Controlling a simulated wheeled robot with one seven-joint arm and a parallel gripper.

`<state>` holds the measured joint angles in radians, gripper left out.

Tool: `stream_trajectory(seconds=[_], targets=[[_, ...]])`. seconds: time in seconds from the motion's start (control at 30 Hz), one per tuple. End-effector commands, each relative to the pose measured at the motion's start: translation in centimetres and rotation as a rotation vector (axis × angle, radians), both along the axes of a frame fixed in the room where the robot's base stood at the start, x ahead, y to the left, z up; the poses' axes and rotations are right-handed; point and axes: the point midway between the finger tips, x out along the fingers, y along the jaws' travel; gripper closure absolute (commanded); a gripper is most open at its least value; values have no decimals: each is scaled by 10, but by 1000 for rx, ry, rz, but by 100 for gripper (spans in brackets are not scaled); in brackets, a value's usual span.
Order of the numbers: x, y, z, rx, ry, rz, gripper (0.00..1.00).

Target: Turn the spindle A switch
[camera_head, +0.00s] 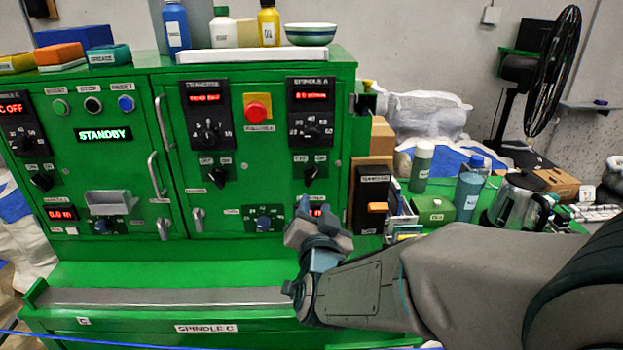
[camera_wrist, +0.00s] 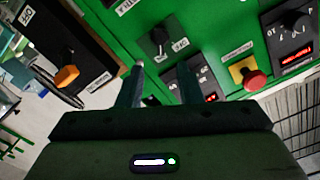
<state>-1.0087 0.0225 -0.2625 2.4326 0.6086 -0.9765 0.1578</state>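The spindle A panel (camera_head: 311,112) is a black unit with a red display and a dial, at the upper right of the green cabinet. Its black rotary switch (camera_head: 308,171) is below it, marked OFF and ON. In the wrist view, where the cabinet appears turned over, the switch (camera_wrist: 160,38) is just beyond my fingertips. My gripper (camera_head: 306,212) is in front of the cabinet, below the switch, and partly covers a small red display (camera_head: 317,210). In the wrist view my gripper (camera_wrist: 161,74) has its fingers apart with nothing between them. I see no contact with the switch.
A red mushroom button (camera_head: 257,110) on a yellow plate is left of the spindle A panel. A black box with an orange switch (camera_head: 377,208) is at the cabinet's right edge, near my gripper. Bottles and a cluttered table are further right. Door handles (camera_head: 164,120) protrude to the left.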

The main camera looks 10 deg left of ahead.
Motion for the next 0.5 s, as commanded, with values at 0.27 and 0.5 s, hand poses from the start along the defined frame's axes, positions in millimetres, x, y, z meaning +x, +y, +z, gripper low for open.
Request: stream_trajectory(seconds=[0.27, 0.5], targets=[[44, 11, 2, -3, 1, -1, 67], [78, 20, 2, -3, 1, 0, 67]])
